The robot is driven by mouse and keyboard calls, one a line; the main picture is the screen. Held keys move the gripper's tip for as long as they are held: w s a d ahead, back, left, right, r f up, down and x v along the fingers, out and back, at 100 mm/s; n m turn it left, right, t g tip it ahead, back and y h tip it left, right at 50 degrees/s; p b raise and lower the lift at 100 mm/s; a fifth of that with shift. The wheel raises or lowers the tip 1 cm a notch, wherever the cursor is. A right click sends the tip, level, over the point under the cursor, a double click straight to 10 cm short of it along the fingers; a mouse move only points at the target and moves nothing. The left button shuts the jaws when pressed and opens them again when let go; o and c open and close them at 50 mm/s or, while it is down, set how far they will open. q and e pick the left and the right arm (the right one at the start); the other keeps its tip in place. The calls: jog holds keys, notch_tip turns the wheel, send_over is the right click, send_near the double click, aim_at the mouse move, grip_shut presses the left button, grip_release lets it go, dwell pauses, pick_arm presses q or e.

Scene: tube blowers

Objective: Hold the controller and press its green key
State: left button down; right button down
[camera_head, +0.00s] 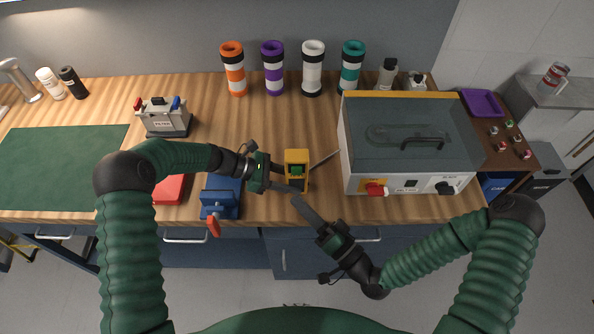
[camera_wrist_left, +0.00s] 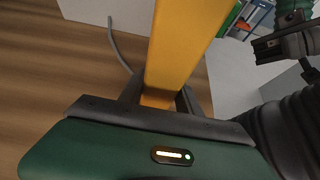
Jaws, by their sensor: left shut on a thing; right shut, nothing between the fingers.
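The yellow controller (camera_head: 297,156) stands over the worktop near its front edge, with a green patch in a dark panel on its face. I take this patch (camera_head: 297,169) to be the green key. My left gripper (camera_head: 291,178) is shut on the controller's lower part. In the left wrist view the yellow body (camera_wrist_left: 184,45) rises between the fingers, and its face is not seen there. My right gripper (camera_head: 299,203) is shut and empty, its tips just below the controller and apart from the green patch. My right gripper also shows in the left wrist view (camera_wrist_left: 262,48).
A grey machine (camera_head: 405,150) with red and black knobs stands right of the controller. A blue vise (camera_head: 221,196) and a red block (camera_head: 170,190) lie left, beneath my left arm. Several striped tubes (camera_head: 273,68) stand at the back.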

pick_arm(q)
jog(key=c, duration=0.8)
grip_release()
jog(key=shift+o, duration=0.2)
